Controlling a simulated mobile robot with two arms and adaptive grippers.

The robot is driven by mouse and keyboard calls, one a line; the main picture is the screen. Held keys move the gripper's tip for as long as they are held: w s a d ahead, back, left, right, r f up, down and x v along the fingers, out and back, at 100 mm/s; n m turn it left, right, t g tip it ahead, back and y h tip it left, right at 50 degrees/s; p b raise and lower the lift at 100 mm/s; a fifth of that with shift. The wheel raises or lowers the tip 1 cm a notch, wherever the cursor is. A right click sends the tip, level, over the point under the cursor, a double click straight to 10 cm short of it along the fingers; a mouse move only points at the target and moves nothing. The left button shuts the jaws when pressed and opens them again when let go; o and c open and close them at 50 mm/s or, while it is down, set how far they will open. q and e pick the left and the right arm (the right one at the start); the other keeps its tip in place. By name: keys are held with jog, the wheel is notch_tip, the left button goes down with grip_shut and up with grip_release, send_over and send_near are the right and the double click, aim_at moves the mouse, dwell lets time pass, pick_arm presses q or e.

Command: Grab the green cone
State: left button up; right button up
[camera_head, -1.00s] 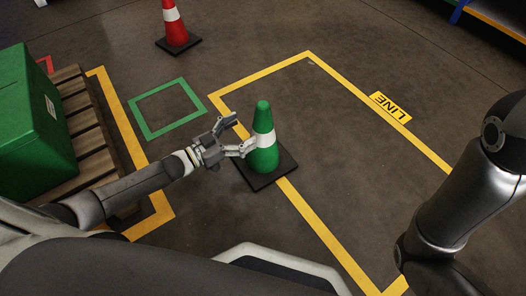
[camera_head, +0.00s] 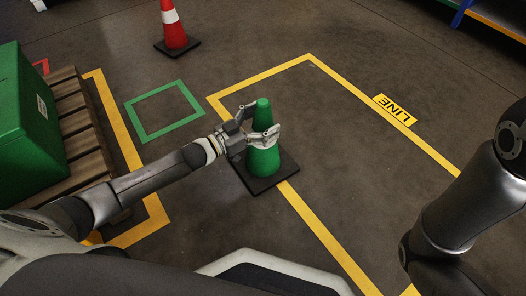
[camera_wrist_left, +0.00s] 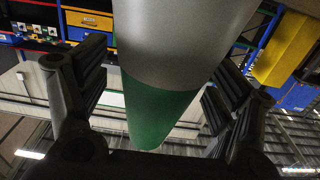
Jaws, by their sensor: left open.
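The green cone (camera_head: 263,160) stands upright on its dark square base on the floor, on the yellow line. Its white band is mostly hidden behind the gripper in the head view. My left gripper (camera_head: 262,123) is open, with its fingers on either side of the cone's upper part. In the left wrist view the cone (camera_wrist_left: 160,110) fills the middle between the two dark fingers, with its white band and green tip showing. Gaps seem to show between the fingers and the cone. My right arm shows at the right edge; its gripper is out of view.
A red cone (camera_head: 175,32) stands at the back. A green square outline (camera_head: 164,110) is on the floor left of the green cone. A green box (camera_head: 22,120) sits on a wooden pallet (camera_head: 88,152) at the left. The floor inside the yellow outline (camera_head: 365,95) is clear.

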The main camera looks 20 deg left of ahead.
pick_arm(q)
grip_shut()
jog(key=shift+r, duration=0.15)
dwell(0.4)
